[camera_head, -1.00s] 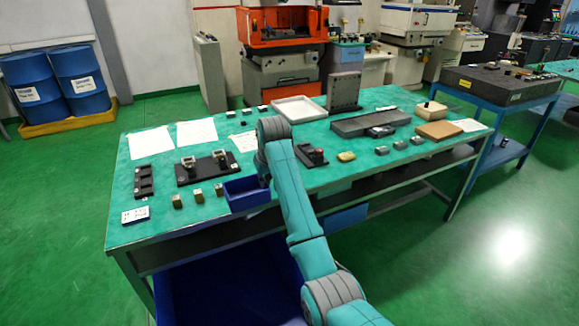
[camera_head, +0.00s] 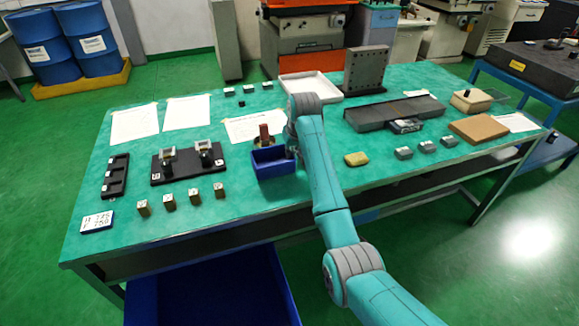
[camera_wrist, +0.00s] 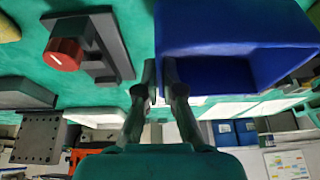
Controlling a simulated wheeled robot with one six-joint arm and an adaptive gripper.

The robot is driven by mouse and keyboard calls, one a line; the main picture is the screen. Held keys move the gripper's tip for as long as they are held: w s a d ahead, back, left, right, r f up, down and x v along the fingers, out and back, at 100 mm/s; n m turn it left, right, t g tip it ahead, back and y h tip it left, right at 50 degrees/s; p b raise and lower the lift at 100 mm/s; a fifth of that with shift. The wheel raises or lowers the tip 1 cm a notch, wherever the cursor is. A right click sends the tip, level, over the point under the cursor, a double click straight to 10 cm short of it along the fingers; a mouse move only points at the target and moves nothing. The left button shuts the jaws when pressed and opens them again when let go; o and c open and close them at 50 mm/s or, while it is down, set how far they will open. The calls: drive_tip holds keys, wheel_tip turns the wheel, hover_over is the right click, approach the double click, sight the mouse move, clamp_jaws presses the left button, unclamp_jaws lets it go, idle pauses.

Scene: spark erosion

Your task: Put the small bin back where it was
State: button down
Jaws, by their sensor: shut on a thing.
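The small blue bin (camera_head: 273,170) is in front of my arm's end, at the front middle of the green table in the head view. In the wrist view its blue wall and open inside (camera_wrist: 235,50) fill the upper right. My gripper (camera_wrist: 158,68) is shut on the bin's near side wall; in the head view the fingers are mostly hidden by my arm. The bin looks level. I cannot tell whether its bottom touches the table.
Several brass blocks (camera_head: 194,196) stand left of the bin, before a black plate with two clamps (camera_head: 188,165). A yellow piece (camera_head: 356,159) and grey blocks (camera_head: 425,147) lie to the right. A white tray (camera_head: 310,86) and an upright plate (camera_head: 367,72) are behind.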

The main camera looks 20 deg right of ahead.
drive_tip(key=shift+f, duration=3.2)
drive_tip(key=shift+f, duration=0.15)
drive_tip(key=c, duration=1.3)
unclamp_jaws()
drive_tip(key=v, duration=1.2)
drive_tip(key=shift+s, duration=0.1)
